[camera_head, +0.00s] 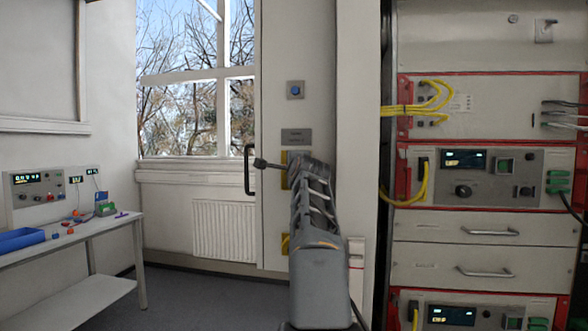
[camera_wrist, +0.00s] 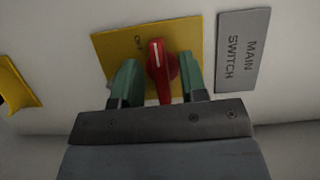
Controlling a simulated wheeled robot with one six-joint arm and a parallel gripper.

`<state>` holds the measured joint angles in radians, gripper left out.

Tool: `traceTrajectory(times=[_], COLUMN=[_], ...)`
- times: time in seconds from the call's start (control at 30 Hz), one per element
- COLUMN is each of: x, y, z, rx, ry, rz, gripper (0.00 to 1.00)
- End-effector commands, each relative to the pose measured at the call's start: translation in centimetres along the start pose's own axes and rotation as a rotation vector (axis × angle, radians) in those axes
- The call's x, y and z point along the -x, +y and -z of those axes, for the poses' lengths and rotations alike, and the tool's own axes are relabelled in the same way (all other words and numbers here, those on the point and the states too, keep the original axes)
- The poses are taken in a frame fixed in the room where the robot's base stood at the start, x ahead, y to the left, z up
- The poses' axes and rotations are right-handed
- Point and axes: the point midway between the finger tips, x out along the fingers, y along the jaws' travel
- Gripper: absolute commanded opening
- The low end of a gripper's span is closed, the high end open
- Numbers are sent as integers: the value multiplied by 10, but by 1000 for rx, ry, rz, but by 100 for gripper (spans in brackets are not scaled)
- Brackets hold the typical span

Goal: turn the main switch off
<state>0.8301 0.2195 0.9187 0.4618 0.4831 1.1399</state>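The main switch (camera_wrist: 163,66) is a red rotary knob with a white line on a yellow plate (camera_wrist: 115,48). A grey label (camera_wrist: 243,50) reading "MAIN SWITCH" is beside the plate. My gripper (camera_wrist: 160,80) is open, with one green fingertip on each side of the knob. Gaps show between the fingertips and the knob. In the head view, the yellow plate (camera_head: 284,170) is partly hidden behind my arm, and the knob and fingertips cannot be made out.
A tall cabinet door with a black handle (camera_head: 249,170) is by my arm. An equipment rack (camera_head: 470,230) stands at the right. Floor (camera_head: 215,292) between is clear.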

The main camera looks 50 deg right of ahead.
Motion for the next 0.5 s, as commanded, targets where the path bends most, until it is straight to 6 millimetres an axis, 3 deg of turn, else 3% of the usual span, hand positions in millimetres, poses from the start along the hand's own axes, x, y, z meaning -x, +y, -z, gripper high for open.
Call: traceTrajectory(times=[0.17,0.5], x=[11,78], y=[1,2], z=[0,0], rx=[0,0], ry=[1,2], rz=[2,4], gripper=[39,39])
